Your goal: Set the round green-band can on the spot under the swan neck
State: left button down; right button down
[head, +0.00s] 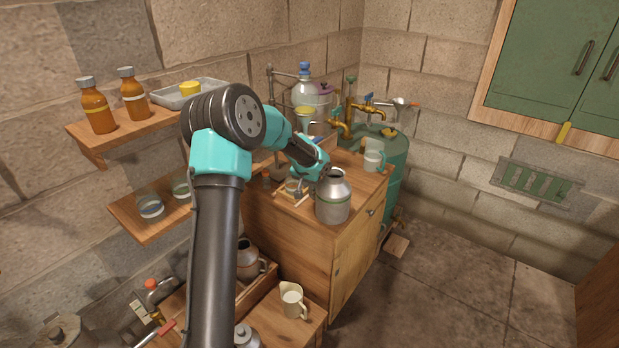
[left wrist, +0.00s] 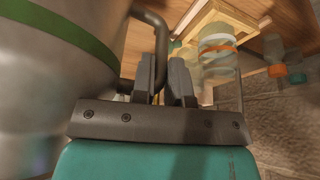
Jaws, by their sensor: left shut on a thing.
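The round metal can with a green band (head: 333,201) is upright at the front edge of the wooden cabinet top in the head view. I cannot tell whether it touches the wood. It fills the left of the left wrist view (left wrist: 50,85), its green band near the top. My left gripper (head: 321,172) is beside the can's shoulder. In the left wrist view its fingers (left wrist: 166,80) are shut on the can's dark, bent handle. Brass taps and pipes (head: 368,108) stand behind; I cannot pick out the swan neck or its spot for sure. My right gripper is not in view.
A glass jug (head: 374,158) stands at the cabinet's back right, near a green drum (head: 396,165). A small wooden frame (head: 283,193) with glassware is left of the can. Shelves with brown bottles (head: 97,106) are at left. A cream pitcher (head: 292,301) stands below.

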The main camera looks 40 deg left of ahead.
aim_at(328, 192)
pick_arm(q)
jog(key=s+d, duration=0.6)
jog(key=s, duration=0.1)
jog(key=shift+s+r, duration=0.15)
jog(key=shift+r, duration=0.3)
